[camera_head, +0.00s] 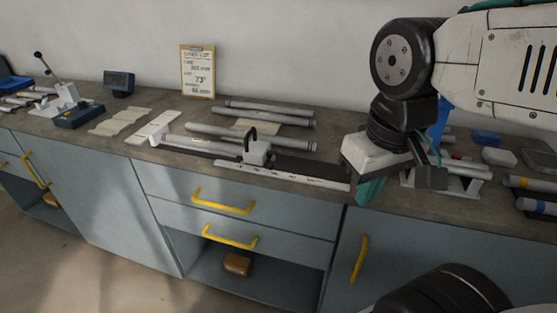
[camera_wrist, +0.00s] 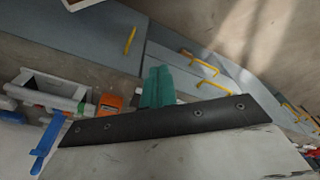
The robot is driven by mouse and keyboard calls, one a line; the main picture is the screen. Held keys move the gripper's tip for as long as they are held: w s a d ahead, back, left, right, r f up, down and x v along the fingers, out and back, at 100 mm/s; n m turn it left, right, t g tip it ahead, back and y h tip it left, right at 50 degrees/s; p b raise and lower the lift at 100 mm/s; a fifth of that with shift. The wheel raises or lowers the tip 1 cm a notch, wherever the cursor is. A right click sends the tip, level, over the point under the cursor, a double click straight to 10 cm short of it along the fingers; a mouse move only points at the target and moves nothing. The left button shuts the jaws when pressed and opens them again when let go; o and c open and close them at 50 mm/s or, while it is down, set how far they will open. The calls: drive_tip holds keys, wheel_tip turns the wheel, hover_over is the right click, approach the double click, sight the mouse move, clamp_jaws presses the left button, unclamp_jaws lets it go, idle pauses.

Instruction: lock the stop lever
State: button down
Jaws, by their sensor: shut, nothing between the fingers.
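The stop lever (camera_head: 250,138) is a black handle on a pale stop block (camera_head: 257,156), which sits on the long jig rail (camera_head: 275,176) on the bench. The lever stands roughly upright; I cannot tell whether it is locked. My gripper (camera_head: 369,192) is to the right of the block, past the rail's right end and near the bench's front edge, apart from the lever. Its teal fingers are shut and empty. They also show in the wrist view (camera_wrist: 157,86), where neither the lever nor the stop block can be made out.
Grey tubes (camera_head: 265,112) lie behind the rail. A clipboard (camera_head: 198,72) leans on the wall. A lever fixture (camera_head: 62,98) stands at far left. A holder with tubes (camera_head: 455,180) and a blue block (camera_head: 486,138) are right of my gripper. Yellow drawer handles (camera_head: 223,201) project below the bench.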

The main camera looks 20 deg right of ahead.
idle(0.3)
drive_tip(key=c, duration=1.8)
unclamp_jaws()
drive_tip(key=o, duration=0.3)
drive_tip(key=shift+w+f, duration=0.1)
drive_tip(key=shift+f, duration=0.15)
drive_tip(key=m+y, duration=0.3)
drive_tip(key=m, duration=0.4)
approach(272, 160)
drive_tip(key=f, duration=0.1)
drive_tip(key=shift+t, duration=0.4)
drive_tip(key=x, duration=0.7)
drive_tip(key=shift+s+a+f, duration=0.2)
drive_tip(key=shift+s+f, duration=0.05)
drive_tip(key=shift+f, duration=0.15)
clamp_jaws()
